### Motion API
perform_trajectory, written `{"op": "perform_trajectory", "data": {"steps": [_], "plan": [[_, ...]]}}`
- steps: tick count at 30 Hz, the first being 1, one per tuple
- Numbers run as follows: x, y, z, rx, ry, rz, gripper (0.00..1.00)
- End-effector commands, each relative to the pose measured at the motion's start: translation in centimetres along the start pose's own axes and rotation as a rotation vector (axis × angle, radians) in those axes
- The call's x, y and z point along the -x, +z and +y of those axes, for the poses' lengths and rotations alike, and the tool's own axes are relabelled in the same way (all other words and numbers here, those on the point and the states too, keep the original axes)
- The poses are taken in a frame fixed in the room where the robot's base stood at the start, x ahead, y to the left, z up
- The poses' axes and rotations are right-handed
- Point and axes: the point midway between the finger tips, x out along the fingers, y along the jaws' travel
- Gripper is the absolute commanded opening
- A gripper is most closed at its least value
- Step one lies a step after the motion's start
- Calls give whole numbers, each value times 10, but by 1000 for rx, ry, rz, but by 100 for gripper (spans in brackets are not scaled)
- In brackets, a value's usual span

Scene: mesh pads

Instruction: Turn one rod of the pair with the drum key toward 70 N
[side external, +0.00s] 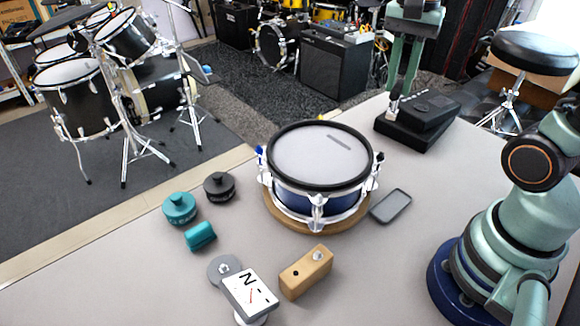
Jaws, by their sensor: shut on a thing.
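The drum (318,165) has a pale mesh head, black hoop, blue shell and silver lugs with rods around its rim. It sits on a round wooden base (345,223). A white dial gauge (250,292) marked N, with a red needle, stands at the front; its figures are too small to read. My gripper (396,92) points down at the back right, beyond the drum and over a black box. It is shut on a small grey piece (393,105) at its tips; I cannot tell whether this is the drum key. Which rods form the pair is unclear.
A wooden block (306,272) with a dark hole and a silver piece stands in front. Teal (180,208) and black (219,186) knobbed pieces and a teal cylinder (200,236) lie left. A grey tray (391,206) is right of the drum. The black box (420,120) stands behind.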

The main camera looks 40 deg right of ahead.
Motion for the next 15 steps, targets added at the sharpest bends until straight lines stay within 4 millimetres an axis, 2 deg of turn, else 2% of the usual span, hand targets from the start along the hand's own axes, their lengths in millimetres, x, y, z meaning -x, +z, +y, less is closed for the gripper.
{"op": "perform_trajectory", "data": {"steps": [3, 6, 15], "plan": [[-18, 0, 0, 2, 2, -1, 0], [-24, 0, 0, 2, 1, 0, 0], [-25, 0, -1, 3, -1, 0, 0]]}}
